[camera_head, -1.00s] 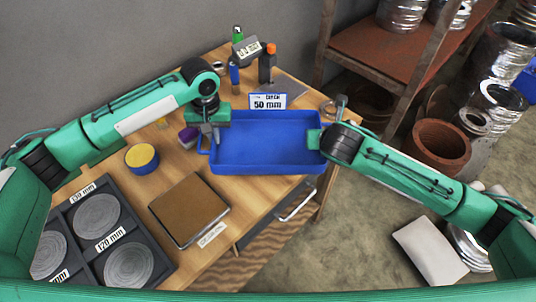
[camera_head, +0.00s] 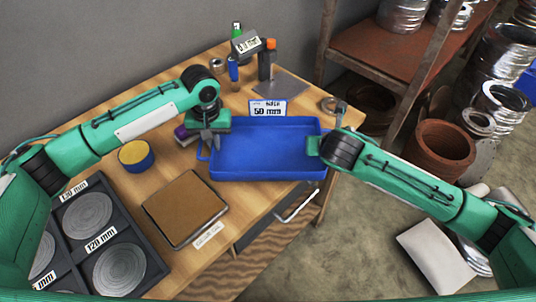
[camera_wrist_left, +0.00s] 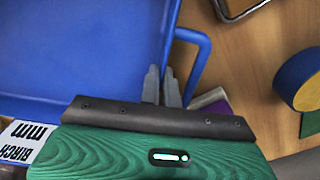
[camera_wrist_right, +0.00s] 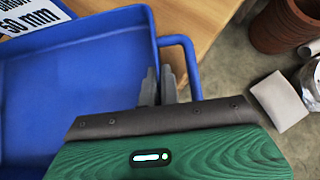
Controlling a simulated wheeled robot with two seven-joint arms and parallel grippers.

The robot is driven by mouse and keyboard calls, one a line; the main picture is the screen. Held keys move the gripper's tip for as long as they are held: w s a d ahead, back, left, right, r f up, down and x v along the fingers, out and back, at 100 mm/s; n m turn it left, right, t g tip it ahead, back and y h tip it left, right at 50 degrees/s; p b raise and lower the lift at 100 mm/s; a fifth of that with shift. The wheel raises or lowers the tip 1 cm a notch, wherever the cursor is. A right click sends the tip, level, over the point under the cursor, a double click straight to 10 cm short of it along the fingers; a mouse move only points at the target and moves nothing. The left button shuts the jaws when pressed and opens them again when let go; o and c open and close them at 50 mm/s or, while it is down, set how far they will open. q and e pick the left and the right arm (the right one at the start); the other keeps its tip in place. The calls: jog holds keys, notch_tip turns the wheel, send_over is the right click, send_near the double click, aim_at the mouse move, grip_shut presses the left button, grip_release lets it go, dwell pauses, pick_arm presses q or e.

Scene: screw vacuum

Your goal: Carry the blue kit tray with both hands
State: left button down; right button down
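The blue kit tray (camera_head: 265,150) sits in the middle of the head view, between my two grippers. It has a loop handle at each short end and a white "50 mm" label (camera_head: 267,108) at its far edge. My left gripper (camera_wrist_left: 162,86) is shut on the tray's left end, its fingers straddling the end wall inside the handle loop. My right gripper (camera_wrist_right: 158,86) is shut on the right end in the same way. The finger contact is partly hidden. I cannot tell whether the tray's bottom touches the table.
The wooden table (camera_head: 265,205) holds a brown board (camera_head: 185,207), a yellow-blue roll (camera_head: 136,155) and a dark tray of round discs (camera_head: 60,245).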

pick_arm(q)
jog(key=shift+a+f, duration=0.15)
jog(key=shift+f, duration=0.25)
pick_arm(e)
jog(key=shift+d+f, duration=0.1)
jog(key=shift+f, duration=0.25)
pick_arm(q)
jog(key=c, duration=1.6)
grip_release()
jog(key=shift+r, duration=0.2)
jog(key=shift+c, duration=0.2)
pick_arm(e)
jog(key=c, duration=1.6)
grip_release()
jog(key=shift+r, duration=0.15)
jog(key=shift+c, duration=0.2)
jog(key=v, duration=1.2)
pick_arm(q)
notch_tip(320, 180, up, 12)
